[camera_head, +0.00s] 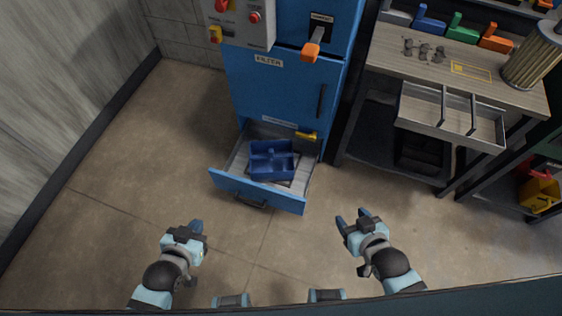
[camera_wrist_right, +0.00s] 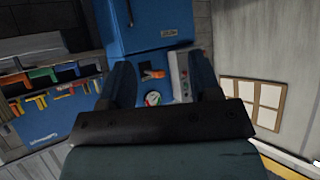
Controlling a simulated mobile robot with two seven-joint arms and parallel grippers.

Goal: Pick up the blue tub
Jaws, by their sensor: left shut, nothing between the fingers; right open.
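The blue tub (camera_head: 272,161) sits in the open bottom drawer (camera_head: 258,193) of the blue cabinet (camera_head: 277,93) in the head view. It is a shallow tub with compartments inside. My left gripper (camera_head: 197,227) is shut and empty, in front of the drawer and to its left. My right gripper (camera_head: 355,219) is open and empty, in front of the drawer and to its right. Both are apart from the tub. In the right wrist view the two fingers (camera_wrist_right: 165,85) stand apart with the upper cabinet (camera_wrist_right: 155,25) beyond them; the tub is not visible there.
A workbench (camera_head: 425,65) with an open, divided drawer (camera_head: 452,115) stands to the right. Colored bins (camera_head: 462,29) and a ribbed cylinder (camera_head: 533,57) are on or above it. A yellow item (camera_head: 539,194) is at far right. The floor (camera_head: 110,150) left of the cabinet is clear.

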